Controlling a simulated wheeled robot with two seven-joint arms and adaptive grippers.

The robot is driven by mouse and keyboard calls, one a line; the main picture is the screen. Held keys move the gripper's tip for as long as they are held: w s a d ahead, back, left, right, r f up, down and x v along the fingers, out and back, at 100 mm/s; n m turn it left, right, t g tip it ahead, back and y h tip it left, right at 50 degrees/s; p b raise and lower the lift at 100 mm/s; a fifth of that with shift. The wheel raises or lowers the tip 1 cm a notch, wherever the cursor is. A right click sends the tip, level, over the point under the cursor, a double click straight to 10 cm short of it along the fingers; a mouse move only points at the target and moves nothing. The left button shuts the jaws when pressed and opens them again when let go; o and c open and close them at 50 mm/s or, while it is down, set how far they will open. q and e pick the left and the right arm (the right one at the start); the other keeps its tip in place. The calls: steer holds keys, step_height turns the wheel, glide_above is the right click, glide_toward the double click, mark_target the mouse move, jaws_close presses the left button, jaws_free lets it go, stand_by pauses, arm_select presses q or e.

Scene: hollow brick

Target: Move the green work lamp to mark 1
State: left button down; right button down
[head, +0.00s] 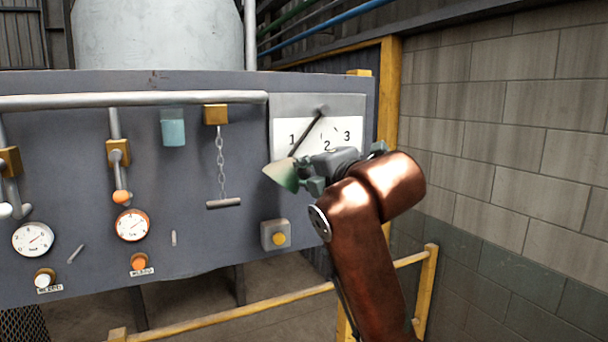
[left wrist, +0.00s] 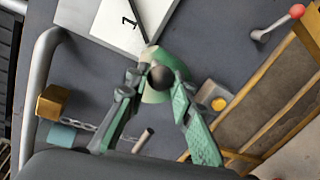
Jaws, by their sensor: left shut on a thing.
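The green work lamp (head: 281,175) hangs on a dark rod from a pivot on the grey panel at the right. The rod slants down and left, and the lamp is at the lower left of the white plate (head: 340,134). Mark 1 (head: 292,138) is just left of the rod; marks 2 and 3 are farther right. My left gripper (head: 311,178) is shut on the lamp. In the left wrist view, the green fingers (left wrist: 158,98) are around the lamp (left wrist: 164,76), and the rod runs beside mark 1 (left wrist: 130,21). My right gripper is not in view.
A grey box with a yellow button (head: 276,235) is below the lamp. A chain with a bar (head: 222,203) hangs to the left. A yellow rail (head: 270,317) runs in front, and a block wall (head: 500,120) stands at right.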

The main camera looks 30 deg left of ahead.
arm_select(q)
steer(key=shift+r, duration=0.2)
steer(key=c, duration=2.1)
jaws_free()
steer(key=o, duration=0.4)
steer(key=shift+s, duration=0.1)
steer(key=shift+o, duration=0.2)
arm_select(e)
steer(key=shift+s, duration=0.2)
arm_select(q)
steer(key=shift+f, duration=0.1)
steer(key=v, duration=1.2)
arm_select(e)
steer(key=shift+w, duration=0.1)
